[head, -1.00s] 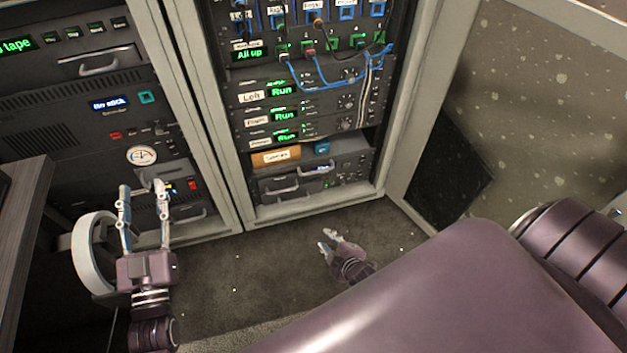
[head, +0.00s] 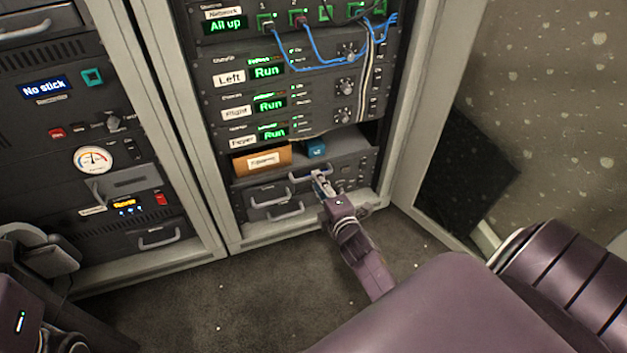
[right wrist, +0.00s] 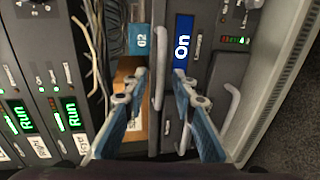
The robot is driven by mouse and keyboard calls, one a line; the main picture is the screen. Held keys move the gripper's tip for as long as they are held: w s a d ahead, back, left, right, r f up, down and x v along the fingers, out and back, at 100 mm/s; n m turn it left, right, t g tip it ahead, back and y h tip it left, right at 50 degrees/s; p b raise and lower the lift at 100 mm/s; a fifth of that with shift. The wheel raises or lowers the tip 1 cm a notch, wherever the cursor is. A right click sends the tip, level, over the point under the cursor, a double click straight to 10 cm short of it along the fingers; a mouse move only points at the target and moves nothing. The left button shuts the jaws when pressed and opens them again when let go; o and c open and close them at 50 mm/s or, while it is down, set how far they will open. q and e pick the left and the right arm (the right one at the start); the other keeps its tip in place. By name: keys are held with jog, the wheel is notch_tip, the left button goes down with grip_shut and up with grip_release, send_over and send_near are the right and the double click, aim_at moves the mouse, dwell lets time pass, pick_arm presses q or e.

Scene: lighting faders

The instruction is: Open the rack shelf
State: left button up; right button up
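The rack shelf (head: 352,160) is a dark tray low in the right-hand rack. It carries an orange-brown labelled box (head: 262,160) and a small blue box (head: 316,149). A light grey bar handle (head: 309,172) is on its front. My right gripper (head: 318,178) is at this handle. In the right wrist view, the open fingers (right wrist: 160,86) are on either side of the handle bar (right wrist: 159,62), with gaps still visible. A purple part at the lower left edge of the head view seems to be my left arm; its fingers cannot be made out.
Drawers with grey handles (head: 270,197) lie just below the shelf. Units reading Run (head: 270,104) and blue cables (head: 312,55) are above. Another rack with a dial (head: 93,160) stands left. A rack side frame (head: 405,150) is close on the right. The dark floor (head: 230,300) in front is clear.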

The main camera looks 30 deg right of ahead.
jog(key=b+x, duration=0.1)
jog(key=x, duration=0.3)
jog(key=shift+a, duration=0.1)
grip_shut()
dwell(0.3)
